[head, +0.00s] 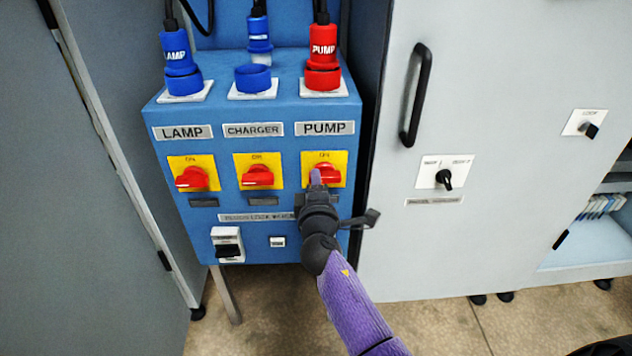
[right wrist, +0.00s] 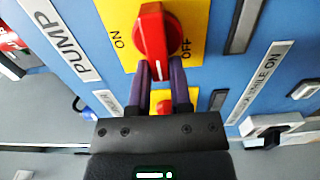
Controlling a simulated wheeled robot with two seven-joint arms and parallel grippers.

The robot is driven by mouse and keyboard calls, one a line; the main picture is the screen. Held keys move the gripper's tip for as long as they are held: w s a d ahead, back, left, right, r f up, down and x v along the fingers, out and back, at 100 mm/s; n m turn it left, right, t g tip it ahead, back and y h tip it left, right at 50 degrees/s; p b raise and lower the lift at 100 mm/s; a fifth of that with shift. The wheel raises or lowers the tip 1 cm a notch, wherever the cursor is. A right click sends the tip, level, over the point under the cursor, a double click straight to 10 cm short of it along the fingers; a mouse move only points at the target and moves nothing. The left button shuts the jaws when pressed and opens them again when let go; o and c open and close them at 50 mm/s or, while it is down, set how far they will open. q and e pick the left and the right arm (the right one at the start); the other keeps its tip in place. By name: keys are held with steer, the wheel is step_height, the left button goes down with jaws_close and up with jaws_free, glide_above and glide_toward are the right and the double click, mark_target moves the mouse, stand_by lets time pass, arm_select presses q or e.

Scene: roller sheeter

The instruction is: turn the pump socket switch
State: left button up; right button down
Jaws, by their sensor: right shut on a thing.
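The pump socket switch is a red knob (head: 326,172) on a yellow plate under the PUMP label (head: 325,128) of the blue box. The knob lies sideways in the head view. In the right wrist view the red knob (right wrist: 153,30) stands between ON and OFF marks. My right gripper (head: 316,178) is at the knob's left end, its purple fingers on either side of that end. It is shut on the knob, which hides part of the fingertips in the right wrist view (right wrist: 160,72). My left gripper is not in view.
Red knobs for LAMP (head: 192,178) and CHARGER (head: 257,176) sit close to the left on the same box. The red PUMP plug (head: 323,55) stands above in its socket. A grey cabinet (head: 480,230) with a black handle (head: 415,95) is at the right.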

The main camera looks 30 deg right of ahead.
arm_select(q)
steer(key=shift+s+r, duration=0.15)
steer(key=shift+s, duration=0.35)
arm_select(e)
steer(key=c, duration=0.5)
jaws_free()
steer(key=shift+c, duration=0.2)
arm_select(q)
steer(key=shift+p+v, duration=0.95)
steer(key=shift+p, duration=0.1)
arm_select(e)
steer(key=v, duration=1)
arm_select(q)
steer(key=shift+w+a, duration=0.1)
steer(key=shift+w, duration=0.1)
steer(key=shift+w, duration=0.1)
